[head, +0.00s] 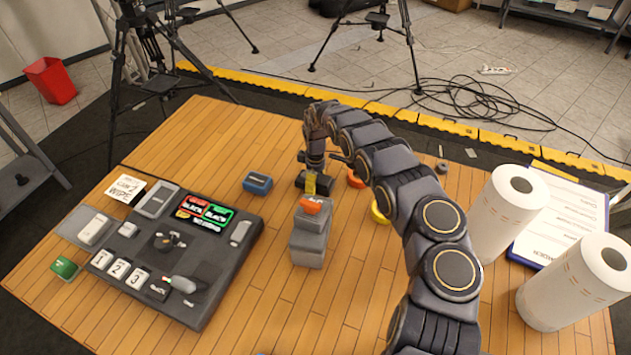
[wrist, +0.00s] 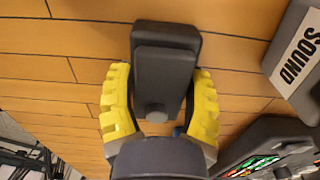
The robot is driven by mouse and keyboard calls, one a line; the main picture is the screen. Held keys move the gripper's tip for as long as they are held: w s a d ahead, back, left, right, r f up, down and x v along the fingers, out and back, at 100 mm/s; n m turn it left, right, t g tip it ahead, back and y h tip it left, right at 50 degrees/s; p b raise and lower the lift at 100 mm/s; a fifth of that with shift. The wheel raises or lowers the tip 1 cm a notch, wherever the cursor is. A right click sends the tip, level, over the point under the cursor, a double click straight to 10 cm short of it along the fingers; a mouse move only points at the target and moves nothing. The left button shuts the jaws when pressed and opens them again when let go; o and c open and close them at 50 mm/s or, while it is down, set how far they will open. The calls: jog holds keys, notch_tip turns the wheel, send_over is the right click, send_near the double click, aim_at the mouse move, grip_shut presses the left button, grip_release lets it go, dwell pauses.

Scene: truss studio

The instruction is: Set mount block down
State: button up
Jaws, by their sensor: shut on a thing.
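The mount block is a dark, nearly black block with a raised top part and a round knob. In the wrist view the mount block (wrist: 166,70) lies between the two yellow fingers of my gripper (wrist: 162,82), which is shut on it. In the head view my gripper (head: 311,184) points down over the far middle of the wooden table, with the dark mount block (head: 325,185) at its fingertips. The block is at or very near the table top; I cannot tell whether it touches. The fingers hide part of it.
Grey stacked boxes (head: 309,246) with an orange piece on top stand nearer. A blue block (head: 257,183) is to the left, an orange ring (head: 355,179) and yellow ring (head: 379,213) to the right. A dark tray (head: 215,290) fills the left; paper rolls (head: 502,213) stand right.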

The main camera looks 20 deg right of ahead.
jog(key=shift+f, duration=0.15)
jog(key=o, duration=1.1)
notch_tip(320, 180, up, 12)
jog(key=shift+f, duration=0.2)
jog(key=s+a+r+m+g+h, duration=0.15)
jog(key=s+r+m, duration=0.55)
jog(key=s+r, duration=0.95)
jog(key=s+a+r, duration=0.1)
jog(key=s+a, duration=0.3)
jog(key=s, duration=0.4)
jog(key=s+a+m+y, duration=0.1)
jog(key=s+a, duration=0.3)
jog(key=s, duration=0.4)
jog(key=s+a+r+m, duration=0.1)
jog(key=s+a, duration=0.3)
jog(key=s, duration=0.4)
jog(key=shift+r, duration=0.3)
